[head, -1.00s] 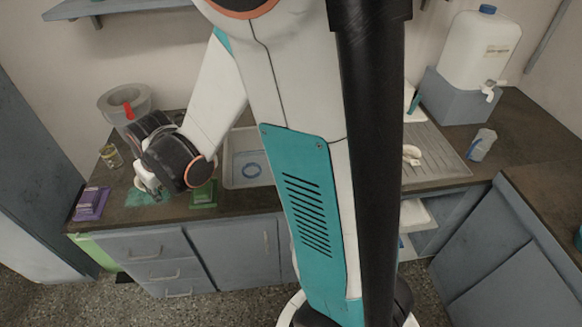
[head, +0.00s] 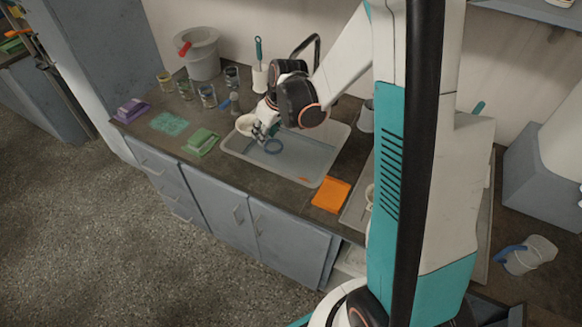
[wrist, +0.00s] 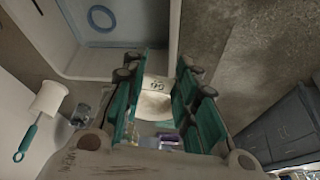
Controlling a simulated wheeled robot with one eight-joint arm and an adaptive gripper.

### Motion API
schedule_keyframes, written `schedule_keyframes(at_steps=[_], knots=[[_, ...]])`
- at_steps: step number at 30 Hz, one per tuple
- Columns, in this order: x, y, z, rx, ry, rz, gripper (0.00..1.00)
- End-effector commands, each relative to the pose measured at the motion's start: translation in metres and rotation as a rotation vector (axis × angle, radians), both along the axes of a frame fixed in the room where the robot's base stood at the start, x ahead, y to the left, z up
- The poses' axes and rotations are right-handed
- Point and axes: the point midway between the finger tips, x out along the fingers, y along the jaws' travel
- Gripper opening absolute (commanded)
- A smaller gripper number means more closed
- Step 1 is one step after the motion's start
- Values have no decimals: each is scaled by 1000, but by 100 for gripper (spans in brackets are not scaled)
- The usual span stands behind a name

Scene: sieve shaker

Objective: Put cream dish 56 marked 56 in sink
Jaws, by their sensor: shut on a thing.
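The cream dish (head: 244,125) is in my gripper (head: 262,132), above the left back part of a pale rectangular basin (head: 312,181). In the wrist view the dish (wrist: 155,104) sits between the teal fingers of my gripper (wrist: 157,78). A dark number on it looks like 56 seen upside down. The basin's wall (wrist: 92,66) is at the upper left there.
A brush in a white holder (head: 259,78) is behind my gripper.

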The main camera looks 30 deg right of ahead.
Motion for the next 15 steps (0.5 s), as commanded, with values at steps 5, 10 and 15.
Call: schedule_keyframes(at_steps=[5,10,15], knots=[[24,-36,-27,0,1,197,0],[41,-69,-49,-2,1,396,0],[50,-94,-65,-4,1,547,0]])
